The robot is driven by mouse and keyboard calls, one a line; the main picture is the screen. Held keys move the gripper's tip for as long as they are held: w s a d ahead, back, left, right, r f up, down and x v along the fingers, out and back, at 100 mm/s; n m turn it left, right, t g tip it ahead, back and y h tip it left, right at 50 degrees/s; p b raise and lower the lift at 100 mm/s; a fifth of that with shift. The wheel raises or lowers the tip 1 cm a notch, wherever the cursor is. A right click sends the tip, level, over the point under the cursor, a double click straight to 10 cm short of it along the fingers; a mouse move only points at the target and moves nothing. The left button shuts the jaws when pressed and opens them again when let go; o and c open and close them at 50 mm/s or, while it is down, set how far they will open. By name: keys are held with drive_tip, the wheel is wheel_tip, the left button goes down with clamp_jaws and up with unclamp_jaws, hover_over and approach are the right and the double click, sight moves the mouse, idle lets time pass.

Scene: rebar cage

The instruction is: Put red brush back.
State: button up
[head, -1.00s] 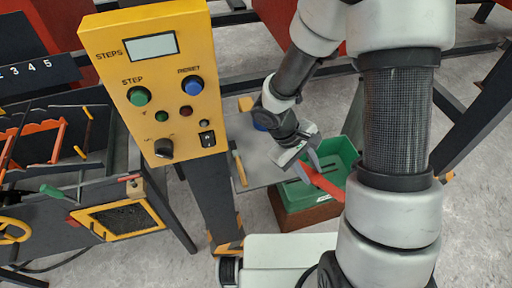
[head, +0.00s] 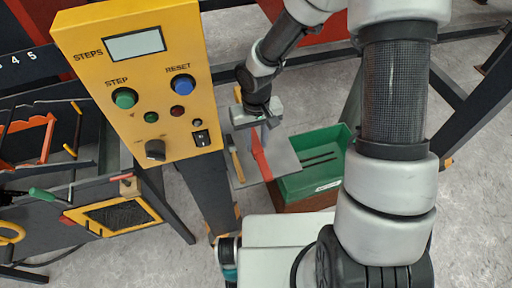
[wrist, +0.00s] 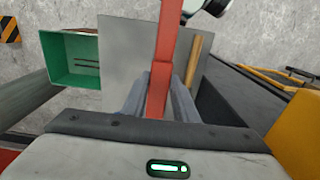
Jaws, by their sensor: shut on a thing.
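My gripper (head: 262,128) is shut on the red brush (head: 259,158), which shows as a long red bar. In the head view the brush hangs down from the fingers in front of the grey plate (head: 286,158), left of the green bin (head: 338,147). In the wrist view the brush (wrist: 167,45) runs up the picture from between the fingers (wrist: 158,98), across the grey plate (wrist: 122,60). I cannot tell whether the brush touches the plate. Its bristles are not clearly seen.
A wooden handle (head: 238,165) lies along the plate's left side. The yellow control box (head: 135,80) stands close on the left. A rack with tools (head: 50,150) is further left. The green bin holds dark slots or bars. Open floor shows behind the plate.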

sight(256, 145)
wheel_tip(256, 145, down, 3)
drive_tip(key=shift+f, duration=0.35)
drive_tip(key=shift+c, duration=0.7)
drive_tip(key=o, duration=1.1)
wheel_tip(256, 145, up, 12)
drive_tip(key=shift+p, duration=0.45)
